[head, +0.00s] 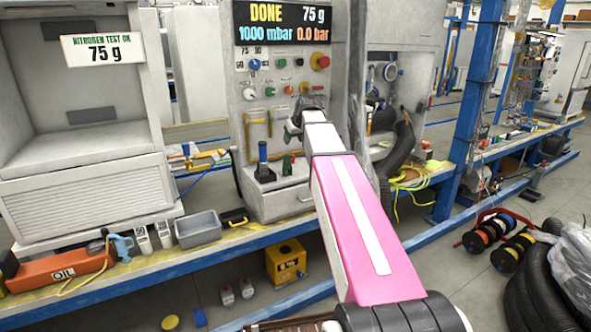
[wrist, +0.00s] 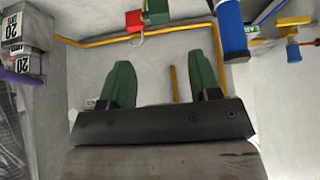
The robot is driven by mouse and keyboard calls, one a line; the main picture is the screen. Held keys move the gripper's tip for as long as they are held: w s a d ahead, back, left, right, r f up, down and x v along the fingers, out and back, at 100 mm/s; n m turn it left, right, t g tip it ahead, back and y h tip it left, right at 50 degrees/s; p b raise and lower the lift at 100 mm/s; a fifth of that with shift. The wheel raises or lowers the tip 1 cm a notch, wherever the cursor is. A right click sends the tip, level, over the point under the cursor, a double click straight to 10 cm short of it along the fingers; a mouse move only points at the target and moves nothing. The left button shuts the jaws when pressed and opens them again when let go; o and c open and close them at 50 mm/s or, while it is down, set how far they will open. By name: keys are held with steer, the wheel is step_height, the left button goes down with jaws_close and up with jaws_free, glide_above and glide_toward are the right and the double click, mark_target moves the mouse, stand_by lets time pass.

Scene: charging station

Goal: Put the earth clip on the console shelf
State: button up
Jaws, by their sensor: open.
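A small green piece (head: 288,163) stands on the console shelf (head: 295,178), right of a blue-and-black handled tool (head: 263,165); it looks like the earth clip, but it is too small to be sure. In the wrist view, a green piece (wrist: 156,11) with a red block (wrist: 134,20) beside it shows at the top edge, partly cut off. My gripper (wrist: 158,68) is open with nothing between its green fingers, apart from these pieces. In the head view my pink and white arm reaches up to the console front, and the gripper itself is mostly hidden.
The console panel (head: 268,105) with knobs stands behind the shelf. A grey tray (head: 198,229) and an orange oil box (head: 55,271) lie on the bench at left. Yellow cables (head: 408,180) lie at right. A blue cylinder (wrist: 232,30) hangs close in the wrist view.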

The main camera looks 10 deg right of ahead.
steer(key=s+a+f+m+g+h, duration=0.2)
steer(key=s+f+g, duration=0.4)
steer(key=s+f, duration=2.5)
step_height(320, 180, down, 4)
steer(key=shift+r+m, duration=0.2)
steer(key=shift+m, duration=0.6)
